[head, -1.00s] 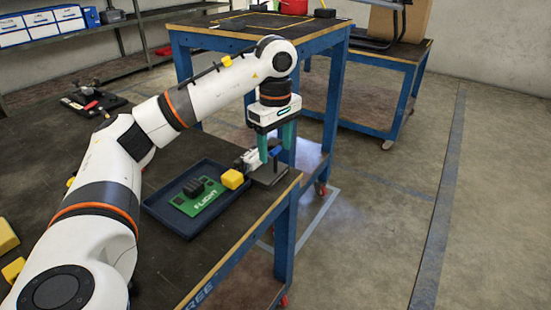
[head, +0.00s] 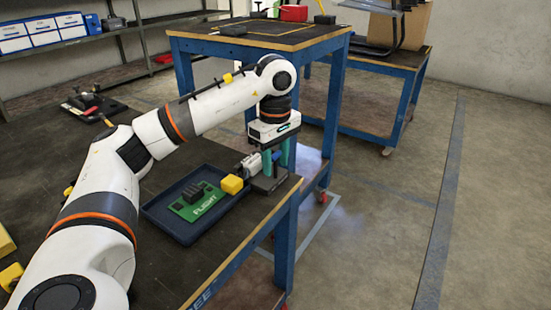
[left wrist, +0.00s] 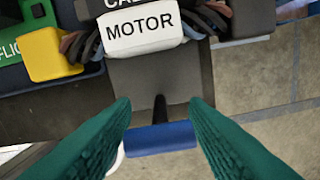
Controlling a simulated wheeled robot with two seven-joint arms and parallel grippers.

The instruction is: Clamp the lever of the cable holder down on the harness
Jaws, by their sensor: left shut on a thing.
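The cable holder's lever has a blue bar handle (left wrist: 160,138) on a black stem (left wrist: 160,108). My left gripper (head: 275,162) is down at the holder; in the left wrist view its green fingers (left wrist: 160,112) are shut on the two ends of the blue handle. The holder's dark base (head: 268,183) sits at the table corner. Its white block (left wrist: 144,32), labelled "MOTOR", lies just beyond the lever. Black harness cables (left wrist: 80,45) show on both sides of the block, with a yellow connector (left wrist: 52,53) at the left. My right gripper is not in view.
A dark blue tray (head: 172,226) with a green board (head: 200,203) lies left of the holder. The dark table (head: 130,265) ends close to the holder's right. Another blue-framed table (head: 262,37) stands just behind. Floor is open at right.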

